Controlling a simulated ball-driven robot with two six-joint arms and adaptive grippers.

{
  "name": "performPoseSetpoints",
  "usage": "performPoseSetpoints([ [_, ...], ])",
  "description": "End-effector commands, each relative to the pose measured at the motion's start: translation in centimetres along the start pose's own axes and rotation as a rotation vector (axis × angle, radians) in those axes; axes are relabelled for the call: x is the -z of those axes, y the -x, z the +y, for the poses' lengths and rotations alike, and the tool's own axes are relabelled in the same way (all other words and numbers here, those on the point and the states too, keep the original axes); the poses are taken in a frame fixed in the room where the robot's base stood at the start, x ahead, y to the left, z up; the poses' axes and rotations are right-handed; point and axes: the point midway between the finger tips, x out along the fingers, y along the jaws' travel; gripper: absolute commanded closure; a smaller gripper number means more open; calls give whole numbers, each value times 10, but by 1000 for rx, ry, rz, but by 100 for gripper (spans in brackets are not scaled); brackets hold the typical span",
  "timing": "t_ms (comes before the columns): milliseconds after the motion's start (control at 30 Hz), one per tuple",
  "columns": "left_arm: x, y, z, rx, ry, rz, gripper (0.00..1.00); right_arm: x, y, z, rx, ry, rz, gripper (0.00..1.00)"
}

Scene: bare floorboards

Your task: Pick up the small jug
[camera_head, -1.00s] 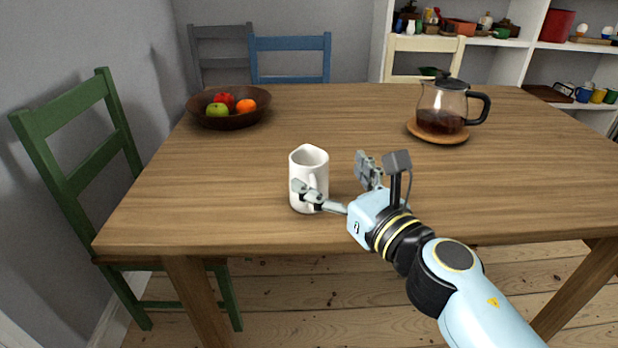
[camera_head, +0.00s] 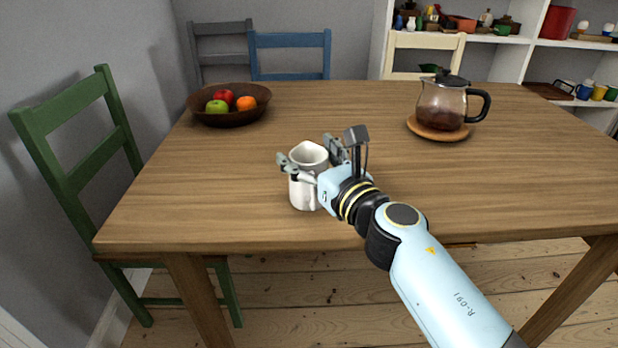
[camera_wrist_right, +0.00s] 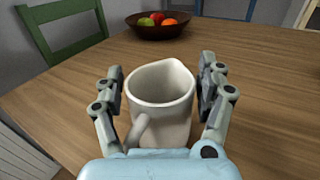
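The small jug (camera_head: 303,190) is white and stands upright on the wooden table, near its front edge. My right gripper (camera_head: 308,156) is at the jug, with one finger on each side of its upper part. In the right wrist view the jug (camera_wrist_right: 163,92) stands between the two open fingers of the gripper (camera_wrist_right: 162,95), its handle toward the palm. A gap shows at the left finger; the right finger is very close to the wall, and I cannot tell if it touches. My left gripper is not in view.
A dark bowl of fruit (camera_head: 232,117) stands at the table's back left. A glass coffee pot (camera_head: 441,105) sits on a round wooden mat (camera_head: 440,136) at the right. Chairs surround the table (camera_head: 220,190). The tabletop around the jug is clear.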

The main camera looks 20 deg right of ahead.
Motion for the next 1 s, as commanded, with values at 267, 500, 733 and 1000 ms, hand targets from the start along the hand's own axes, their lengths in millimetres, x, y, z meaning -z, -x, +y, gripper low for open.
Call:
performPoseSetpoints([
  [267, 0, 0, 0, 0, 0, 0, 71, 0, 0, 0, 0, 0, 0, 66],
  [500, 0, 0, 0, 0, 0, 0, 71, 0, 0, 0, 0, 0, -1, 77],
  [733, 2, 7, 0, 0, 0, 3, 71, -9, 0, 0, 0, 0, -2, 77],
  [1000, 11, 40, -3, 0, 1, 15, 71, -48, 0, 0, 0, 2, -4, 77],
])
